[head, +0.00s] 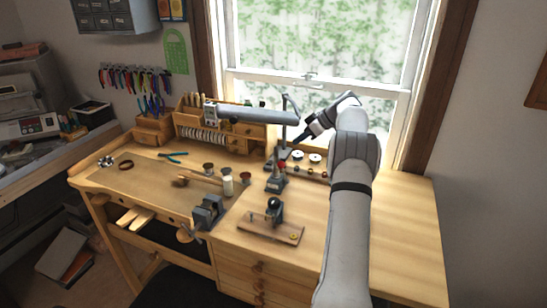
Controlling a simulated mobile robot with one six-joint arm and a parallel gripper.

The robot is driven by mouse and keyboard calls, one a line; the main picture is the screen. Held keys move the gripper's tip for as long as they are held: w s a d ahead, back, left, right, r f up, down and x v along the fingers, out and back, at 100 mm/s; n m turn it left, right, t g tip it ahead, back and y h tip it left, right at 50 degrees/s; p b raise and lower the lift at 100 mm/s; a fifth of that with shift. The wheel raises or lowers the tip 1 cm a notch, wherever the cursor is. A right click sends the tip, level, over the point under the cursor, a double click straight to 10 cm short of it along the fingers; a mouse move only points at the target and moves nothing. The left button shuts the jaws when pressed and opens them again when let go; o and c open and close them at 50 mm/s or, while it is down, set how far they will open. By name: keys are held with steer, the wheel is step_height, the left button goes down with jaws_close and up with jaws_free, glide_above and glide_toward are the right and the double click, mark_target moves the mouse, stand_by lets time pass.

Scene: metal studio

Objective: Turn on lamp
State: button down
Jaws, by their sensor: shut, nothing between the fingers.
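The lamp (255,115) has a long grey horizontal head above the back of the wooden workbench, with a thin dark jointed arm behind its right end. No glow shows on it from this side. I cannot make out its switch. My gripper (297,141) is dark and shut, with nothing held. It points down and left, just below and right of the right end of the lamp head. I cannot tell whether it touches the lamp or its stand.
The workbench (400,230) holds a small vise (208,212), a wooden board with a tool (272,228), small jars (227,182) and blue pliers (173,157). A wooden organizer (245,138) stands below the lamp head. The window (320,50) is close behind. The bench's right end is clear.

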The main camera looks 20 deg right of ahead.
mark_target(270, 162)
steer(key=p+x, duration=0.3)
steer(key=x, duration=1)
steer(key=shift+w+a+f, duration=0.15)
steer(key=shift+a+f, duration=0.05)
